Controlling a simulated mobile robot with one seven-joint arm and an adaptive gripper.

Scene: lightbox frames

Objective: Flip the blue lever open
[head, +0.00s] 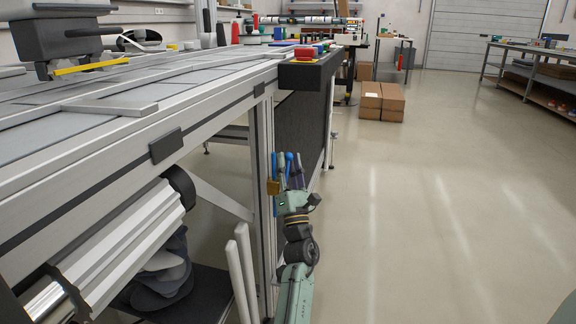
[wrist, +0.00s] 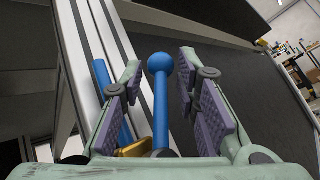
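The blue lever (wrist: 160,105) has a round ball knob at its end and stands between my gripper's two open fingers in the wrist view. My gripper (wrist: 158,100) is open, with purple pads on both sides of the lever and visible gaps to it. A second blue part (wrist: 111,98) lies along the metal post, left of the lever and partly behind the left finger. A brass-coloured block (wrist: 133,149) sits at the lever's base. In the head view the lever (head: 289,160) shows beside the table's leg, with my gripper (head: 288,172) around it; finger contact cannot be told there.
A metal-framed workbench (head: 110,150) fills the left, its post (head: 262,200) close beside my gripper. A dark panel (wrist: 230,70) lies behind the lever. Cardboard boxes (head: 382,101) stand farther back. The floor (head: 430,200) to the right is clear.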

